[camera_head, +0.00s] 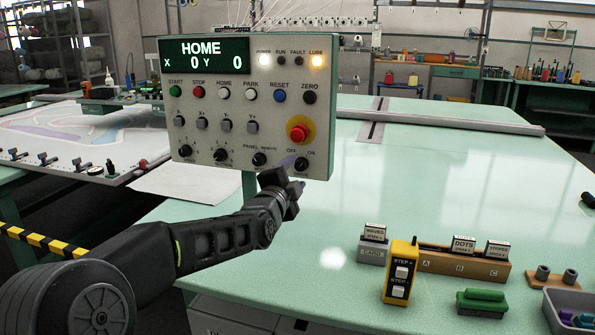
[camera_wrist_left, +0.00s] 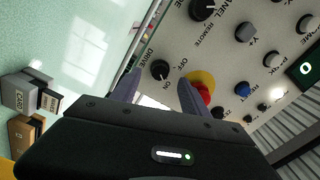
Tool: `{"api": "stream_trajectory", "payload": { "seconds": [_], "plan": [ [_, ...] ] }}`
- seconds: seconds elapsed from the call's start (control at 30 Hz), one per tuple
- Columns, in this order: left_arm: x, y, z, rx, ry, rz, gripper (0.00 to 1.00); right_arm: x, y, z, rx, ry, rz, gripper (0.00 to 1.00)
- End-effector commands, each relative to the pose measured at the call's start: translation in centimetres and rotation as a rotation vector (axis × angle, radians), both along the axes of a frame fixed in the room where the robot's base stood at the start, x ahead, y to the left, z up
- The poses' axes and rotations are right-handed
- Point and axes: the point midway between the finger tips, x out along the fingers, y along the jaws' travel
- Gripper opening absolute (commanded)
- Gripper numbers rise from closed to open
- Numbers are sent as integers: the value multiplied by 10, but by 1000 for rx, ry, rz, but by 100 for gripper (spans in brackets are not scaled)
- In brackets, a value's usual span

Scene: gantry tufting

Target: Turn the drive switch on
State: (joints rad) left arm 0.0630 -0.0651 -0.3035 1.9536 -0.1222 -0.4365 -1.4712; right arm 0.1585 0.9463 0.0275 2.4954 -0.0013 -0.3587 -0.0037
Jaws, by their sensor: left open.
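The control panel (camera_head: 250,105) stands at the upper middle of the head view, its display reading HOME, X 0, Y 0. The drive switch (camera_head: 302,163) is a small black rotary knob at the panel's lower right, with OFF and ON labels above it. It also shows in the left wrist view (camera_wrist_left: 160,69), marked DRIVE. I cannot tell which label its pointer faces. My left gripper (camera_head: 291,184) is just below the panel's lower right corner. In the left wrist view its open fingers (camera_wrist_left: 160,95) lie on either side of the knob, with nothing held. My right gripper is not in view.
The red emergency stop (camera_head: 299,130) on its yellow ring sits just above the drive switch. The panel select knob (camera_head: 259,159) is to its left. A yellow step pendant (camera_head: 400,271) and a card rack (camera_head: 462,264) stand on the pale green table, which is clear behind them.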

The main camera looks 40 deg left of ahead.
Motion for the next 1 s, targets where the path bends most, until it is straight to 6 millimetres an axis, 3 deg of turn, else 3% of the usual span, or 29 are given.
{"api": "stream_trajectory", "payload": {
  "seconds": [0.1,0.3,1.0],
  "plan": [
    [-20,-6,1,-1,-2,2,53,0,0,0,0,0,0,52],
    [-36,-12,0,1,0,0,53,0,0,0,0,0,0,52],
    [-36,-13,0,1,1,0,53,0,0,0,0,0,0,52]
  ]
}}
